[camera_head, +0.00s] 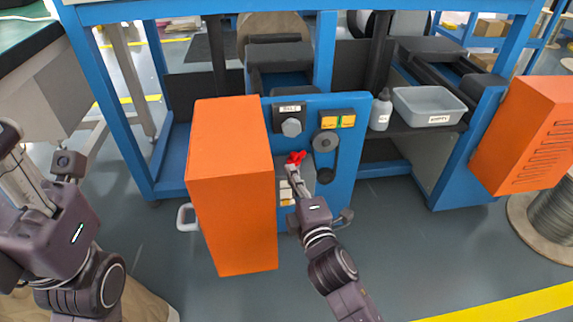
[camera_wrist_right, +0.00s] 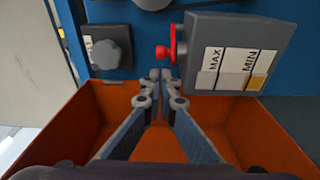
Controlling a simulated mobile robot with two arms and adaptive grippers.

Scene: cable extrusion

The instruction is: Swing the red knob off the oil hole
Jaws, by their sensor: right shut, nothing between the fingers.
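The red knob (camera_head: 295,157) is on the front of the blue machine, beside the tall orange box in the head view. In the right wrist view the red knob (camera_wrist_right: 176,46) sits at the left side of a grey box (camera_wrist_right: 240,50) labelled MAX and MIN. My right gripper (camera_head: 291,171) is shut and empty, its tips just below the knob. In the wrist view its closed tips (camera_wrist_right: 161,75) are close to the knob; contact cannot be told. The oil hole cannot be made out. My left gripper (camera_head: 38,165) is at the left edge, away from the machine.
The orange box (camera_head: 232,180) stands close left of my right gripper. A grey round dial (camera_head: 291,127) and a dark pulley (camera_head: 325,142) are above and right of the knob. A bottle (camera_head: 381,110) and grey tray (camera_head: 428,106) stand on the right shelf.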

